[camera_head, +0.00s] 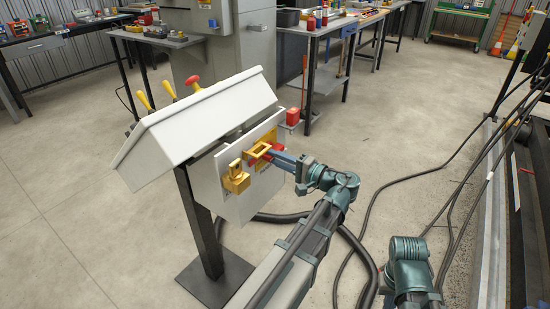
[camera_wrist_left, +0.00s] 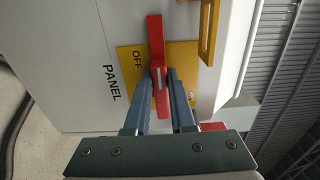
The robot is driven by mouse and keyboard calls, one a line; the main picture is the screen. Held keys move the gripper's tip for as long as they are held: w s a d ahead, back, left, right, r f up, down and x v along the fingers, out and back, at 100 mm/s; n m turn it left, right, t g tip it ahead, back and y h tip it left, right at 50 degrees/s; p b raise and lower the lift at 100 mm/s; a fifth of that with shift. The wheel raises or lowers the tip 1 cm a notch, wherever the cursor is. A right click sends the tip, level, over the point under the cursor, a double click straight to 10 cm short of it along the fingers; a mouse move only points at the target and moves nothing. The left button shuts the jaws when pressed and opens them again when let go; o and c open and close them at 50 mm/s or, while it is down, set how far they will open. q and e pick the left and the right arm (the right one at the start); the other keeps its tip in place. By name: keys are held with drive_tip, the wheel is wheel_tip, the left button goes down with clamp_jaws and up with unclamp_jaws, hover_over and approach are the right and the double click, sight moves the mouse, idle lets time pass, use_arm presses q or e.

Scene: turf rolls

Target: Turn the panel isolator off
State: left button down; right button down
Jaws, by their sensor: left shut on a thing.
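The panel isolator has a red handle (camera_wrist_left: 157,40) on a yellow plate (camera_wrist_left: 183,55), with "OFF" and "PANEL" lettering beside it in the left wrist view. The handle runs roughly parallel to the line of the "PANEL" lettering. My left gripper (camera_wrist_left: 160,75) is shut on the red handle, one blue-grey finger on each side. In the head view, my left gripper (camera_head: 271,155) reaches the front of the white panel box (camera_head: 235,205), and its fingers partly hide the handle. My right gripper is out of view; only part of the right arm shows at bottom right.
A yellow padlock (camera_head: 236,179) hangs left of the handle, and a yellow bracket (camera_wrist_left: 208,30) stands close to it. A slanted white hood (camera_head: 200,120) overhangs the panel, with a red knob (camera_head: 193,83) behind it. Cables lie on the floor to the right.

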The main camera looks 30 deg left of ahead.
use_arm(q)
drive_tip(key=shift+f, duration=0.1)
idle(0.3)
drive_tip(key=c, duration=0.8)
unclamp_jaws()
drive_tip(key=shift+o, duration=0.2)
drive_tip(key=shift+d, duration=0.1)
drive_tip(key=s+d, duration=0.1)
drive_tip(key=d, duration=1.2)
drive_tip(key=shift+d, duration=0.3)
drive_tip(key=shift+s, duration=0.1)
